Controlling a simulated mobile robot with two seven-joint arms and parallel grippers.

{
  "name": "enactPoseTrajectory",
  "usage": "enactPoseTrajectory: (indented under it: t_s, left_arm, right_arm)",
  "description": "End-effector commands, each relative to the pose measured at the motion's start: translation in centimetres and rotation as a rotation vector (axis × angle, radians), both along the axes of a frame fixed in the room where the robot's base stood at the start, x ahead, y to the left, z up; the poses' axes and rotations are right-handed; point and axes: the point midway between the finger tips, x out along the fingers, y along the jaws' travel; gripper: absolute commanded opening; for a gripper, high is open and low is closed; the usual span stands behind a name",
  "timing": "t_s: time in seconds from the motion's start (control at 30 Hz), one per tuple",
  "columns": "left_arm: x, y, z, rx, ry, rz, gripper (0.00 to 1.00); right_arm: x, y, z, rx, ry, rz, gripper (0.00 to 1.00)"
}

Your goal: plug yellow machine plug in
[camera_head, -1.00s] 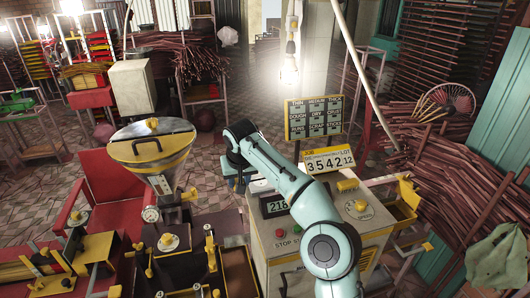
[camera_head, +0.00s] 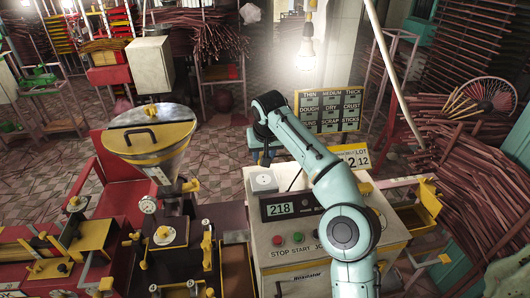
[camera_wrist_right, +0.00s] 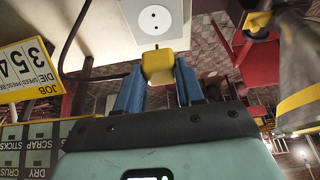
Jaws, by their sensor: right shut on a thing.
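My right gripper (camera_wrist_right: 158,78) is shut on a yellow plug (camera_wrist_right: 158,64), seen between its blue fingers in the right wrist view. A black cable (camera_wrist_right: 92,77) runs off to the left beside it. A white socket (camera_wrist_right: 154,19) with two round holes lies just beyond the plug; a gap shows between them. In the head view the socket (camera_head: 264,181) sits on top of the cream machine (camera_head: 330,265), behind its 218 display. The right gripper (camera_head: 264,157) is behind and above the socket there; the plug is not clear in that view. My left gripper is out of view.
A steel hopper with a yellow rim (camera_head: 150,143) stands left of the cream machine. A grade board (camera_head: 320,108) and a job sign (camera_head: 354,157) stand behind the machine. A hanging bulb (camera_head: 306,48) is above. Bundled sticks (camera_head: 470,165) fill the right side.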

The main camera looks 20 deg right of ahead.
Motion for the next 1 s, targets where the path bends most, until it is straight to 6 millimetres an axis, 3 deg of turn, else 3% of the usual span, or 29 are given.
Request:
enactPoseTrajectory:
  t_s: [0.27,0.7,1.0]
  left_arm:
    - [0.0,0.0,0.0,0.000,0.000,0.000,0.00]
    - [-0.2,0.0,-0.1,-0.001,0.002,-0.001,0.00]
    - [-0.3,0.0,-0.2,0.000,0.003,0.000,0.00]
  right_arm:
    - [0.0,-0.1,-0.6,-0.001,-0.001,-0.001,0.06]
    - [0.0,-0.1,-4.6,0.000,0.001,-0.002,0.06]
    - [0.0,-0.1,-5.7,0.000,-0.001,-0.002,0.06]
